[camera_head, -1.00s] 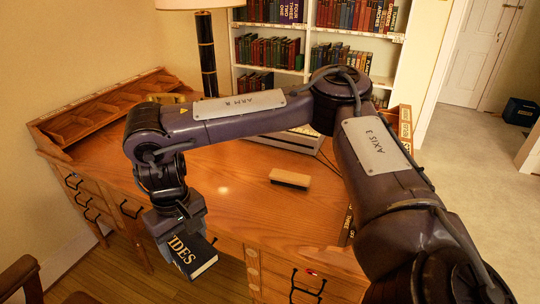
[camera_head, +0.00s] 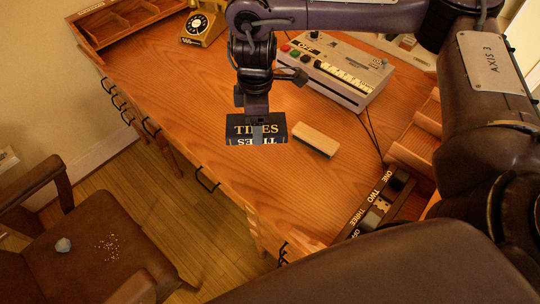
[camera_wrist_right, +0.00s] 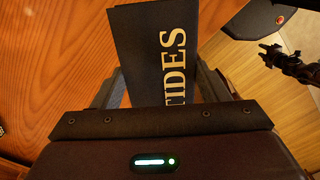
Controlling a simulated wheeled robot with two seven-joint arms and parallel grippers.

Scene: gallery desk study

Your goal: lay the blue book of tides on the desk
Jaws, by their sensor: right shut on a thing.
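The dark blue book of tides (camera_head: 270,120), with pale capital letters, is in my right gripper (camera_head: 257,112). In the head view it appears over the desk top (camera_head: 185,110), inward of the front edge and left of a wooden block. I cannot tell whether it touches the desk. In the right wrist view the book (camera_wrist_right: 148,45) extends from between the two fingers of the gripper (camera_wrist_right: 160,88), with orange wood grain behind it. The gripper is shut on the book and hides part of it. My left gripper is not seen in the head view.
The wooden block (camera_head: 316,140) lies just right of the book. Behind stand a keyed machine (camera_head: 335,72) and a gold telephone (camera_head: 203,28). A labelled switch box (camera_head: 378,205) is at the right. A chair (camera_head: 85,245) stands at the front left. The desk's left middle is clear.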

